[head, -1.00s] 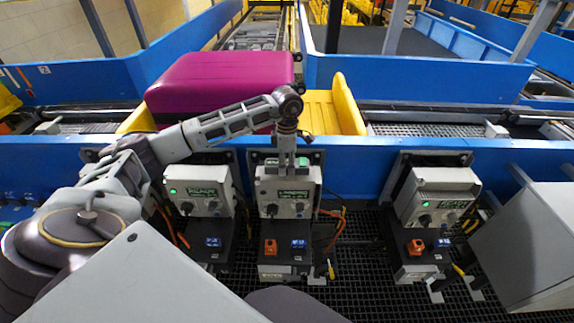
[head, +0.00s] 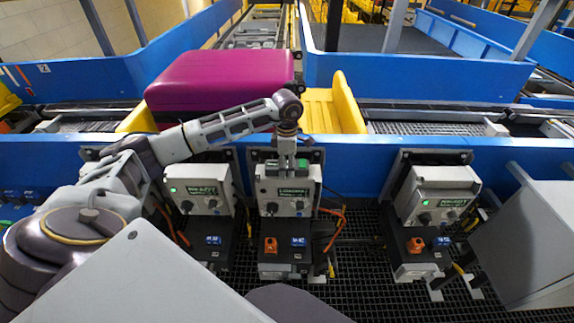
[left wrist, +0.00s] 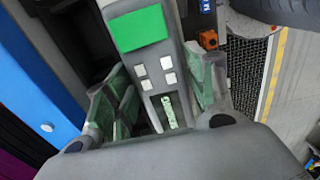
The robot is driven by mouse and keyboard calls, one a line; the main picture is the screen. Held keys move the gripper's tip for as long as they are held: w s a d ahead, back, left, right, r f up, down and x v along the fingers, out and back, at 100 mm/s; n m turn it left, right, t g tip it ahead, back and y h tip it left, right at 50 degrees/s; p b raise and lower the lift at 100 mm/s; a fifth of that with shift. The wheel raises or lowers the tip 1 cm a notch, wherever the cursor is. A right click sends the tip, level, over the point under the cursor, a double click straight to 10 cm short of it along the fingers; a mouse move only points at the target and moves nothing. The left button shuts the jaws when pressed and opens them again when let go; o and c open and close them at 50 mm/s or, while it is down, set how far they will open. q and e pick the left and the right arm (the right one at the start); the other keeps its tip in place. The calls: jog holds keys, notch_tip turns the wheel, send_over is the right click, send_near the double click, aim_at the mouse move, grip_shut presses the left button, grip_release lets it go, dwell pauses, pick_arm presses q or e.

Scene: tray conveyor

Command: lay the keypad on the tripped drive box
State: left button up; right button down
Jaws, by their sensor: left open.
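The keypad, grey with a green screen and pale square buttons, shows in the left wrist view (left wrist: 153,78). My left gripper is open, with one finger on each side of the keypad; whether they touch it I cannot tell. In the head view my left gripper (head: 287,168) points down at the top of the middle drive box (head: 273,200), where small green patches show beside the fingers. Other drive boxes stand at left (head: 181,205) and right (head: 412,210). All have lit green displays too small to read, so I cannot tell which is tripped. My right gripper is out of view.
A magenta suitcase (head: 205,85) lies on a yellow tray (head: 345,103) behind the blue rail (head: 365,165). Black units with orange knobs (head: 271,245) stand below the middle and right boxes. A grey cabinet (head: 535,245) stands at right. Dark grating lies between the middle and right boxes.

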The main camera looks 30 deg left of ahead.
aim_at(287, 164)
pick_arm(q)
jog(key=shift+r, duration=0.15)
jog(key=shift+r, duration=0.15)
jog(key=shift+w+r, duration=0.1)
jog(key=shift+r, duration=0.25)
notch_tip(287, 164, up, 11)
jog(key=b, duration=0.2)
dwell(0.9)
dwell(1.0)
